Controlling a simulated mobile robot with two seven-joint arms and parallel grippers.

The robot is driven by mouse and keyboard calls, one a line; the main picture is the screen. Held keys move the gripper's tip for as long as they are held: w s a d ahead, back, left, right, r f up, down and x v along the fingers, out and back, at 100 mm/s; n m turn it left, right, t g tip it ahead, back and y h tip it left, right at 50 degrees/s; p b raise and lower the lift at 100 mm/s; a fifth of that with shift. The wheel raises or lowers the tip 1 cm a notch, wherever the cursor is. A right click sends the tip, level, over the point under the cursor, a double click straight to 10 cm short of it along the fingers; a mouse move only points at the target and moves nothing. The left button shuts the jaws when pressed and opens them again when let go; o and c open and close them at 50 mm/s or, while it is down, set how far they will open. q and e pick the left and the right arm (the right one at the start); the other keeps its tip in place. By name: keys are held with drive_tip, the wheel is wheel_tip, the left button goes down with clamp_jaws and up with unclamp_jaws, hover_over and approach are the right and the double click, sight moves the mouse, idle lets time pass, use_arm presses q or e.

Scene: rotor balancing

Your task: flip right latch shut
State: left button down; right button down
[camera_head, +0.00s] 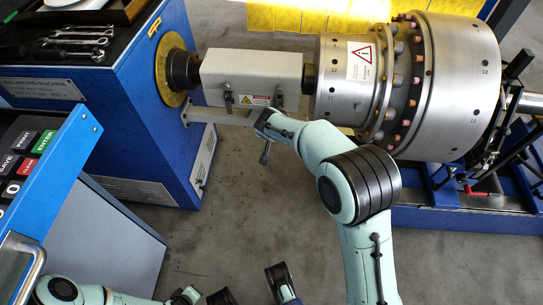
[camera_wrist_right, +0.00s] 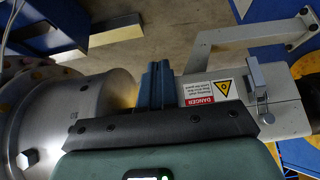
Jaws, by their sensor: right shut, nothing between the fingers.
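The pale cover (camera_head: 252,72) bridges the shaft between the blue machine and the steel drum (camera_head: 345,90). Its front side carries a left latch (camera_head: 228,98) and a right latch (camera_head: 279,97), with a warning label between them. My right gripper (camera_head: 268,116) is at the cover's front side, close to the right latch. In the right wrist view its blue fingers (camera_wrist_right: 155,82) are shut and empty, between the drum and the danger label (camera_wrist_right: 205,91). The left latch (camera_wrist_right: 257,80) shows beyond the label; the right latch is hidden there.
A blue balancing machine (camera_head: 135,100) stands left, with wrenches (camera_head: 75,45) on top. A control panel (camera_head: 25,160) is at the left edge. A metal bracket (camera_head: 215,117) juts out below the cover. Bare floor lies in front of the cover.

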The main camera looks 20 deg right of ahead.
drive_tip(key=s+a, duration=0.3)
drive_tip(key=s, duration=0.3)
drive_tip(key=shift+s+a+p, duration=0.15)
drive_tip(key=shift+a+p, duration=0.1)
drive_tip(key=shift+p, duration=0.05)
drive_tip(key=shift+f, duration=0.1)
